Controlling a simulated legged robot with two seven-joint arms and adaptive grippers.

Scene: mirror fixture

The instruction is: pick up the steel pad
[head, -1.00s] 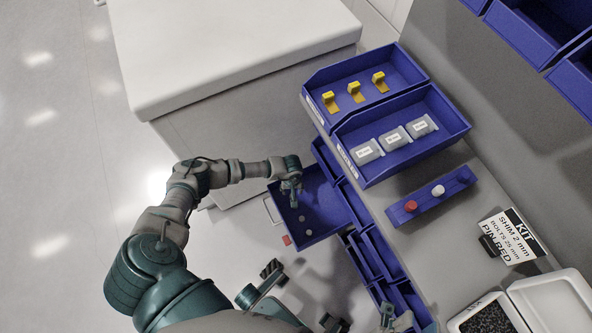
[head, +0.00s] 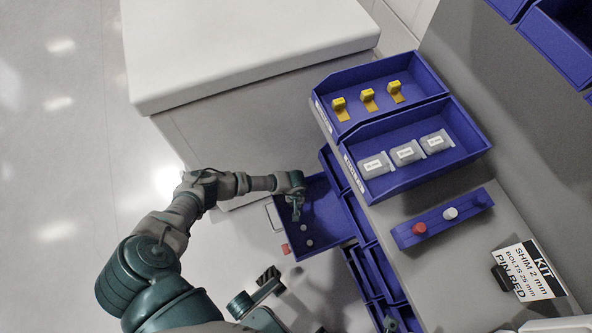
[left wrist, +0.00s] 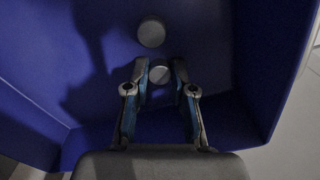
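Two round grey discs lie on the floor of an open blue drawer (head: 327,232). In the left wrist view, one disc (left wrist: 160,75) has a bright streak and sits between my left fingertips. The other disc (left wrist: 151,32) looks plain matte grey and lies just beyond them. I cannot tell for sure which is the steel pad. My left gripper (left wrist: 160,70) is open and points down into the drawer; in the head view it shows beside the discs (head: 306,228). Contact with the disc is not clear.
Drawer walls stand close around my left gripper. Blue bins with yellow parts (head: 368,100) and grey packets (head: 406,153) sit on the bench above. A blue rack (head: 440,218) holds red and white pieces beside a kit card (head: 524,270). A white-topped cabinet (head: 240,45) stands behind.

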